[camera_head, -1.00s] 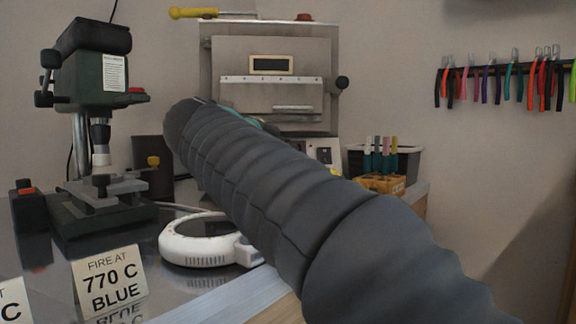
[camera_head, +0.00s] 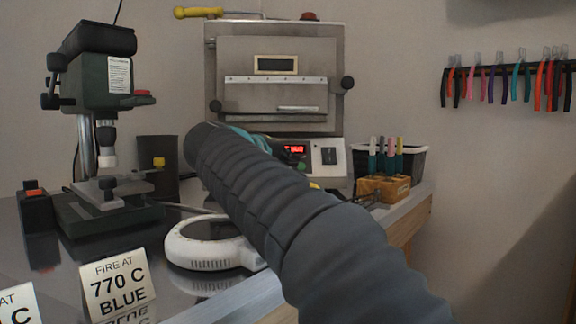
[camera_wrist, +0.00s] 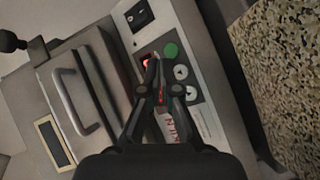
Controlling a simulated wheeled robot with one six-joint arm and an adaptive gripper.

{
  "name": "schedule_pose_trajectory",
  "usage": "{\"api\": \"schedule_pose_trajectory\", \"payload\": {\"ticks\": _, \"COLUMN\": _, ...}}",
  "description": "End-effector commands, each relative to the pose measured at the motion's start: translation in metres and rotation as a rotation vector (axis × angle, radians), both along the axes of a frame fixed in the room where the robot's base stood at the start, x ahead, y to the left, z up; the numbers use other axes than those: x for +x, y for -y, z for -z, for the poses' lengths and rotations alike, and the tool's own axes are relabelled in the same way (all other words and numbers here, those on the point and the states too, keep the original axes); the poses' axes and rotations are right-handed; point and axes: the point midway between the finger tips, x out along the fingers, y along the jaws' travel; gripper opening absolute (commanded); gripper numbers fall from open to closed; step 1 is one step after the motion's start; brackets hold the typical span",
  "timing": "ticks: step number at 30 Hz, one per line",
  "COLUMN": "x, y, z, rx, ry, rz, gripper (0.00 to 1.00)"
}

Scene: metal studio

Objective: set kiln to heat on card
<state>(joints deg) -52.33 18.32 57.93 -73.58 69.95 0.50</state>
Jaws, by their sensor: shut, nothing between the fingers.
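The kiln (camera_head: 232,62) is a metal box at the back of the bench, its door shut. Its control panel (camera_head: 326,155) below the door has a lit red display (camera_head: 294,150), too small to read surely, and a dark rocker switch. The card (camera_head: 118,284) at the front left reads "FIRE AT 770 C BLUE". In the wrist view my gripper (camera_wrist: 153,66) is shut and empty over the panel, its tips by the red display (camera_wrist: 145,60) and near a green button (camera_wrist: 171,50) and two arrow buttons (camera_wrist: 181,72). Contact cannot be told. My arm hides the gripper in the head view.
A green drill press (camera_head: 100,130) stands at left. A white ring-shaped device (camera_head: 212,262) lies on the bench below my arm. A wooden block of pens (camera_head: 384,188) and a black bin (camera_head: 410,160) stand right of the kiln. Coloured tools hang on the wall rack.

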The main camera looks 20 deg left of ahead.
Motion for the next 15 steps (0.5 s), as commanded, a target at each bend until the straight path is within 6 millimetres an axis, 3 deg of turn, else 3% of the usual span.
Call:
{"api": "schedule_pose_trajectory", "payload": {"ticks": 6, "x": 0.017, "y": -0.007, "z": 0.007, "rx": -0.002, "ry": -0.001, "rz": 0.002, "gripper": 0.0}}
{"api": "schedule_pose_trajectory", "payload": {"ticks": 15, "x": 0.022, "y": -0.009, "z": 0.01, "rx": 0.0, "ry": 0.0, "rz": 0.0, "gripper": 0.0}}
